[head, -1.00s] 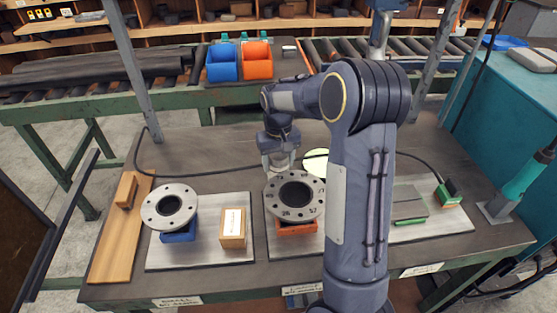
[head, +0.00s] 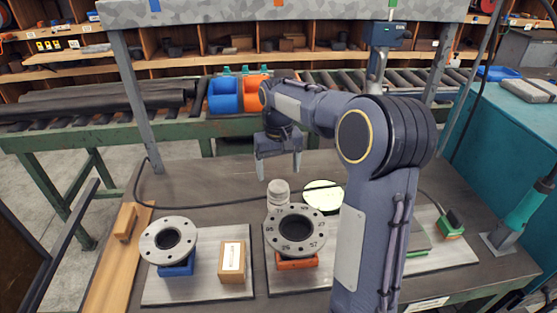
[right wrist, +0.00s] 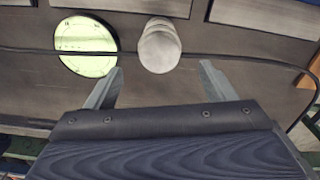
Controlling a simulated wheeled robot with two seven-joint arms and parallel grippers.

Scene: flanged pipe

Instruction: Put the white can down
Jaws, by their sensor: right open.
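The white can (head: 278,192) stands upright on the workbench, just behind the middle flange; its lower part is partly hidden by that flange in the head view. It also shows from above in the right wrist view (right wrist: 159,47), clear of both fingers. My right gripper (head: 279,174) is open and empty, above and behind the can. In the right wrist view its two fingers (right wrist: 162,68) are spread wide, with the can beyond the gap between them. My left gripper is not in view.
A pale green disc (head: 323,196) lies right of the can, with a dark cable (head: 215,204) running past. The middle flange (head: 296,231) sits on an orange support, the left flange (head: 168,240) on a blue one. A small wooden box (head: 232,262) stands between them.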

